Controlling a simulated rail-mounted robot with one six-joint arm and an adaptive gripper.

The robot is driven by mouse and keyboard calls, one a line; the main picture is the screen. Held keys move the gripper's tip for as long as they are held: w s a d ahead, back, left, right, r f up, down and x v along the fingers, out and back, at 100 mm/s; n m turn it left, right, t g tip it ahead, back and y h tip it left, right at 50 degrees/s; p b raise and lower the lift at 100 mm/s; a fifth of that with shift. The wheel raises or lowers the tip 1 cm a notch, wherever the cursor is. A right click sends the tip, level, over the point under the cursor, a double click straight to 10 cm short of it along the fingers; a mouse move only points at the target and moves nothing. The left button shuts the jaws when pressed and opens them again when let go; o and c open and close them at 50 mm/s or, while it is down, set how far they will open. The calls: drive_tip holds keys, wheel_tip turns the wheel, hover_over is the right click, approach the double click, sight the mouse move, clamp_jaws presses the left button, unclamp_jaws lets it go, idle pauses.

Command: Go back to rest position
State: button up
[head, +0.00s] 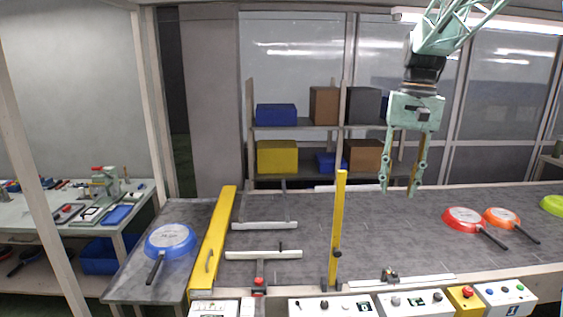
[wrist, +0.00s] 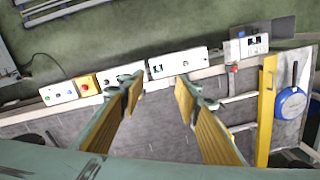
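My gripper (head: 400,190) hangs above the conveyor in the head view, right of the middle. Its two fingers point down, stand apart and hold nothing. In the wrist view my gripper (wrist: 160,90) also shows open, with bare grey belt and control boxes seen past the fingers. The conveyor (head: 380,230) runs across the front below it. No pan is close to the fingers.
A blue pan (head: 170,240) lies on the left end table, beyond a yellow barrier (head: 213,245). A yellow post (head: 339,230) stands left of my gripper. A red pan (head: 464,220), an orange pan (head: 501,217) and a green pan (head: 553,205) lie at right. Shelves (head: 293,127) stand behind.

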drive_tip(key=s+a+r+n+t+b, duration=0.1)
drive_tip(key=s+a, duration=0.2)
drive_tip(key=s, duration=0.8)
drive_tip(key=s+a+r+n+t, duration=0.1)
drive_tip(key=s+a, duration=0.2)
drive_tip(key=s, duration=0.8)
drive_tip(key=s+a+n+t+b, duration=0.1)
drive_tip(key=s+a, duration=0.2)
drive_tip(key=s, duration=0.7)
drive_tip(key=s+a+f+t, duration=0.1)
drive_tip(key=s+f, duration=0.4)
drive_tip(key=s, duration=0.6)
drive_tip(key=shift+s+n+h+b, duration=0.15)
drive_tip(key=shift+n+h+b, duration=0.25)
drive_tip(key=shift+b, duration=0.05)
